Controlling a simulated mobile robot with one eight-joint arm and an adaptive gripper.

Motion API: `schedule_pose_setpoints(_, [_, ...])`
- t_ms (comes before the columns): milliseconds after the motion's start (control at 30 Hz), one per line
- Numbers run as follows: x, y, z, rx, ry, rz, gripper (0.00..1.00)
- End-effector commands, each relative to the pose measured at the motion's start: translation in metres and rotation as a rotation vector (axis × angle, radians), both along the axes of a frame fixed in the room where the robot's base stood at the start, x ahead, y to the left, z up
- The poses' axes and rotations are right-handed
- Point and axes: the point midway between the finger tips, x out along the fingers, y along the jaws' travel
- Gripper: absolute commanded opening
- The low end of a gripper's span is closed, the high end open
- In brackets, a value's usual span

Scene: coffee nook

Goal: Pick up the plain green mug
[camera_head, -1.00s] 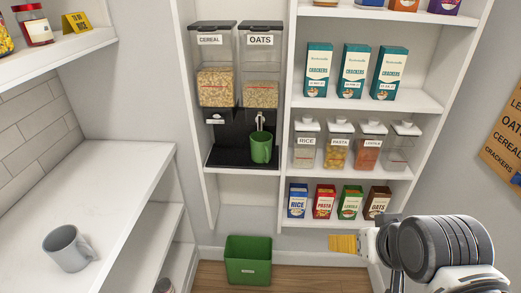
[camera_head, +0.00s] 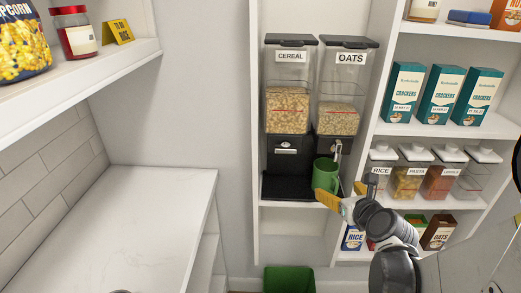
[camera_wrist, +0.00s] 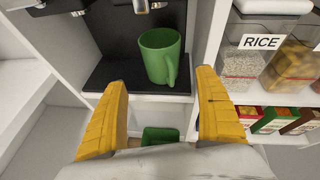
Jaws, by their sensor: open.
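The plain green mug (camera_head: 325,178) stands upright on the black base of the cereal and oats dispenser, under the oats spout. In the wrist view the mug (camera_wrist: 158,56) is ahead of my gripper (camera_wrist: 162,95), with its handle facing my camera and slightly right. My gripper's yellow fingers are wide apart with nothing between them. In the head view my gripper (camera_head: 328,199) is just in front of the mug, at its lower right. The wrist view shows a gap between the fingertips and the mug.
The dispenser spout (camera_head: 338,147) hangs above the mug. The rice container (camera_wrist: 251,62) and several food boxes are to the right. A green bin (camera_head: 289,280) stands on the floor below. The white counter (camera_head: 150,230) at left is mostly clear.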

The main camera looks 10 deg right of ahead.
Motion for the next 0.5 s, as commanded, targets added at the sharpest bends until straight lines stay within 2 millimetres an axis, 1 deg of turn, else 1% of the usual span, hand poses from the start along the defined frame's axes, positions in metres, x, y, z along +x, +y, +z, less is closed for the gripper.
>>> schedule_pose_setpoints(33, [0.0,-0.006,-0.002,0.049,-0.017,-0.033,0.82])
schedule_pose_setpoints(133, [0.007,-0.011,-0.006,0.104,-0.033,-0.065,0.82])
schedule_pose_setpoints(400, [0.047,-0.016,-0.024,0.107,-0.034,-0.065,0.82])
schedule_pose_setpoints(500, [0.054,-0.017,-0.026,0.107,-0.033,-0.065,0.82])
